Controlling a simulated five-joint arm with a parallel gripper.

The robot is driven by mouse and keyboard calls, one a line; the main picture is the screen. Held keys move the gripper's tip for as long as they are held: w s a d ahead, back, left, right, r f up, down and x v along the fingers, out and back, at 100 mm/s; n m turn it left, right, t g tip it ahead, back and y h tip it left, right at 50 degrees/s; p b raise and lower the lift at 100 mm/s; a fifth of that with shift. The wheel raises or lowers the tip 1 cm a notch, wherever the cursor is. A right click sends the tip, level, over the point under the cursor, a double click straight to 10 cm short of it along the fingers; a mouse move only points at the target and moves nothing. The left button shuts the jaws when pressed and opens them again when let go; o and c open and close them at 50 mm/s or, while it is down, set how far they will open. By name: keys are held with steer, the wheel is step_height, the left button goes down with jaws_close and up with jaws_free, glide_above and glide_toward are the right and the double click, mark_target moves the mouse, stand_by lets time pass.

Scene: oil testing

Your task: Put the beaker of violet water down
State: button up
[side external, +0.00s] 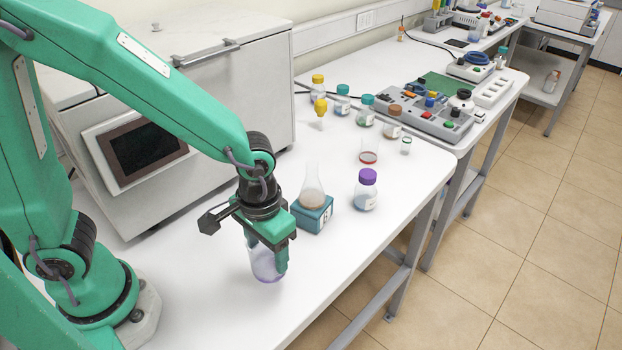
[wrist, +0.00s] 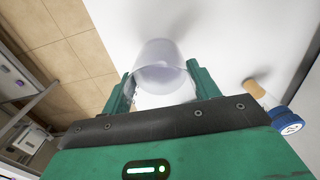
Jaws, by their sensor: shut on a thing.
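The beaker of violet water (side external: 266,268) is clear glass with a shallow violet layer at its bottom. My gripper (side external: 268,254) is shut on it, pointing down at the front part of the white bench. In the wrist view the beaker (wrist: 160,62) sits between the two green fingers of my gripper (wrist: 160,88). It looks about upright. I cannot tell whether its base touches the bench. Part of its upper wall is hidden behind the gripper in the side view.
A conical flask (side external: 312,188) stands on a teal block (side external: 313,214) close behind my gripper. A purple-capped bottle (side external: 366,190) stands to the right. Several capped bottles stand farther back. A grey oven-like box (side external: 180,110) is at the left rear. The bench front (side external: 225,318) is clear.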

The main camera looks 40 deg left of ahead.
steer(key=shift+f, duration=2)
steer(key=shift+f, duration=0.15)
steer(key=o, duration=1.1)
steer(key=shift+o, duration=0.2)
step_height(320, 180, up, 12)
steer(key=shift+r, duration=0.2)
